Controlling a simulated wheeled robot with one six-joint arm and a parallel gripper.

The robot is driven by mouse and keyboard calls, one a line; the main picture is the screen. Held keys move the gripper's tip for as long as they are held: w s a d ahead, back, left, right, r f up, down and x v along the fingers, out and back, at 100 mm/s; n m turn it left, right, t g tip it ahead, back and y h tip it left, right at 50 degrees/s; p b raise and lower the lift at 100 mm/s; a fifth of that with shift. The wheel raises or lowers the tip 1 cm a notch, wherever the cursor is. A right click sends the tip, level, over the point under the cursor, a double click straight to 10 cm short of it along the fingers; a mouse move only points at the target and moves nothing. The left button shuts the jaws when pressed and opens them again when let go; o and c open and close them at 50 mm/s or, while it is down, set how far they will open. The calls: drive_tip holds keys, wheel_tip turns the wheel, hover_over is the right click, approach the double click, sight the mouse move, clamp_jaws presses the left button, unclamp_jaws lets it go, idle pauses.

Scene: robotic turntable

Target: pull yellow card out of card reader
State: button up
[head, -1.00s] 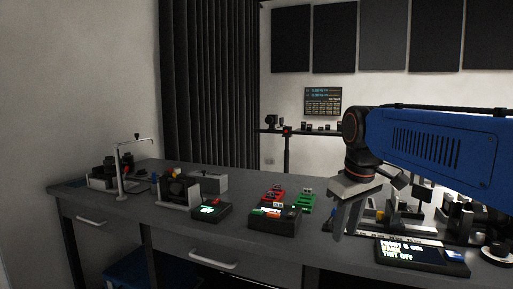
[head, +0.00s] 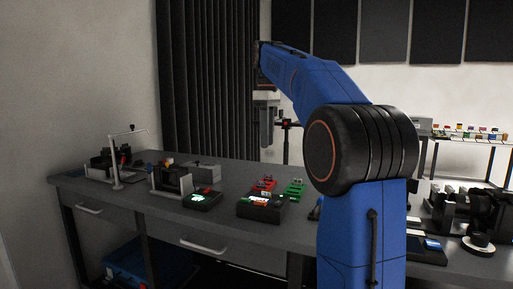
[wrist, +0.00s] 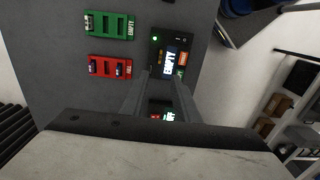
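A black box (head: 262,207) with small orange and white parts on top stands mid-table in the head view. In the wrist view the black box (wrist: 159,50) has a green light, a lit label reading EMPTY and an orange label. A second black box (head: 203,200) with a green-lit screen stands to its left; I cannot tell for sure which is the card reader. I cannot make out a yellow card.
A red rack (wrist: 110,68) and a green rack (wrist: 108,25) lie beside the black box. A metal stand (head: 118,165) and other devices stand at the table's left. A dark device with a round base (head: 478,244) is at the right. My arm hides part of the table.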

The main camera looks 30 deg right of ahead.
wheel_tip(320, 180, down, 17)
drive_tip(key=shift+f, duration=0.15)
idle(0.6)
drive_tip(key=shift+c, duration=0.7)
clamp_jaws()
drive_tip(key=shift+r, duration=2.45)
